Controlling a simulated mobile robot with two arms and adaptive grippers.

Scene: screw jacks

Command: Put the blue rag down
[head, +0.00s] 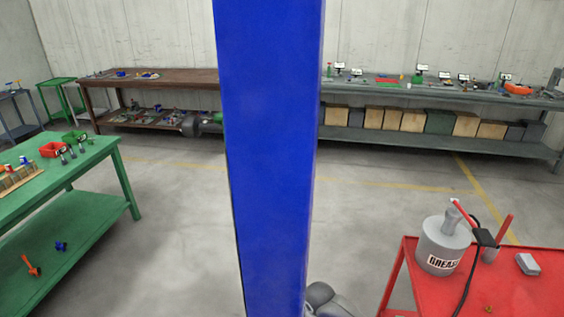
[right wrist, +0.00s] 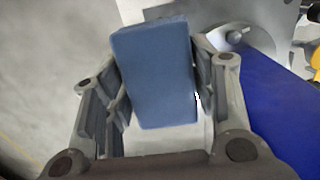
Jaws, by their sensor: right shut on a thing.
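The blue rag (right wrist: 155,75) looks like a folded, block-shaped cloth in the right wrist view. It sits between the two grey fingers of my right gripper (right wrist: 160,62), which is shut on it. The rag's far end sticks out past the fingertips, and its lower end is near the palm. I cannot make out the rag or the right gripper in the head view, where the middle is blocked. My left gripper is not in view.
A red cart (head: 520,300) at the lower right bears a grease can (head: 440,246) and a small grey block (head: 528,264). A green table (head: 95,155) stands at the left. A brown bench (head: 180,77) and a long grey bench (head: 450,95) line the back wall. Open floor lies between.

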